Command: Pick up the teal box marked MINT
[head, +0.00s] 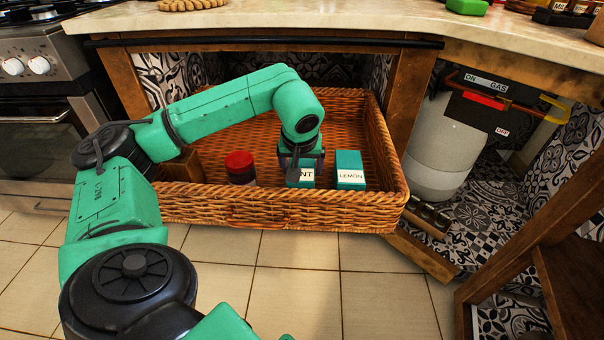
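The teal box marked MINT (306,177) stands in the wicker basket (280,207), near its front wall. Only "NT" of its label shows; a dark finger covers the rest. My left gripper (298,172) points down right at this box, with a finger in front of its face. I cannot tell whether the fingers are closed on it. The box appears upright, its lower part hidden by the basket rim. My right gripper is not in view.
A teal box marked LEMON (350,171) stands close on the right in the basket. A red-lidded jar (240,167) is to the left, and a brown block (181,168) is farther left. The counter (330,20) overhangs the basket's back. A gas cylinder (440,145) stands right.

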